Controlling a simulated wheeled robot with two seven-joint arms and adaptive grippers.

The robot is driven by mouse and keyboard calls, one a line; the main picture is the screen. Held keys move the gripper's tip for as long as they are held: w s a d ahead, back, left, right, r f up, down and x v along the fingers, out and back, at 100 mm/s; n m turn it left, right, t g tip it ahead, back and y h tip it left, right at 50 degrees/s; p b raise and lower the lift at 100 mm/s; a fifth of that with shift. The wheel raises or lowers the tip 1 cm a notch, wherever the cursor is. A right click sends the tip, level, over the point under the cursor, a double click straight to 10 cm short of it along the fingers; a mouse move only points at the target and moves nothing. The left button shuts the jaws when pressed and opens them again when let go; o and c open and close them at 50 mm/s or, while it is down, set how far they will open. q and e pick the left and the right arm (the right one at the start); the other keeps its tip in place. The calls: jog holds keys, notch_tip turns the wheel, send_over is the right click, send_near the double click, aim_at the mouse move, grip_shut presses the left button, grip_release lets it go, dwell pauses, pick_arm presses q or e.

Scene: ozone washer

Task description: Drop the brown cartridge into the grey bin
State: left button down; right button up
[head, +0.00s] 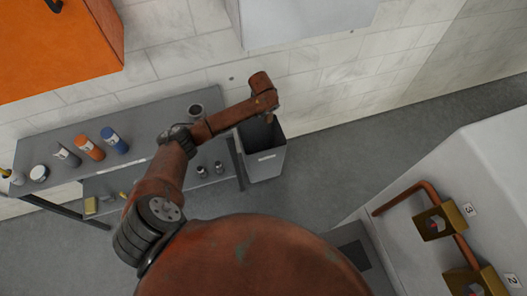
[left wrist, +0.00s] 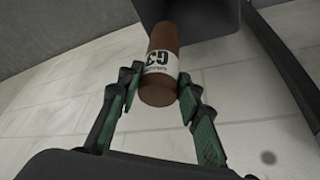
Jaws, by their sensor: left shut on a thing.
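The brown cartridge (left wrist: 160,65), with a white label reading "G3", is between the fingers of my left gripper (left wrist: 160,88) in the left wrist view. The gripper is shut on it. The grey bin (head: 262,163) stands on the floor against the wall, right of the table, in the head view. My left arm reaches over its open top, and a small brown piece, perhaps the cartridge, shows there. The gripper's fingers are mostly hidden by the wrist in the head view. A dark bin-like shape (left wrist: 205,15) shows behind the cartridge in the wrist view. My right gripper is not in view.
A grey table (head: 140,118) stands left of the bin, with grey, orange (head: 88,147) and blue (head: 114,140) cartridges and a dark cup (head: 196,109). A white machine with copper pipe (head: 425,190) stands at the right. An orange cabinet (head: 60,50) is upper left.

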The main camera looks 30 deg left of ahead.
pick_arm(q)
jog(key=s+a+f+b, duration=0.1)
jog(key=a+f+b, duration=0.1)
jog(key=f, duration=0.5)
jog(key=s+a+f+b, duration=0.1)
jog(key=a+f+b, duration=0.2)
jog(key=f, duration=0.4)
jog(key=shift+b, duration=0.3)
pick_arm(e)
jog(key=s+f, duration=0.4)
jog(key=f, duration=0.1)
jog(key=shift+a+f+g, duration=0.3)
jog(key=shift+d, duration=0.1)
pick_arm(q)
jog(key=c, duration=1.3)
grip_release()
jog(key=shift+s, duration=0.1)
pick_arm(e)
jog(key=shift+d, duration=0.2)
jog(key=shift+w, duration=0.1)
pick_arm(q)
jog(key=v, duration=1.2)
jog(key=shift+s, duration=0.15)
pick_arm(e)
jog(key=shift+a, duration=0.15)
pick_arm(q)
jog(key=shift+f, duration=0.1)
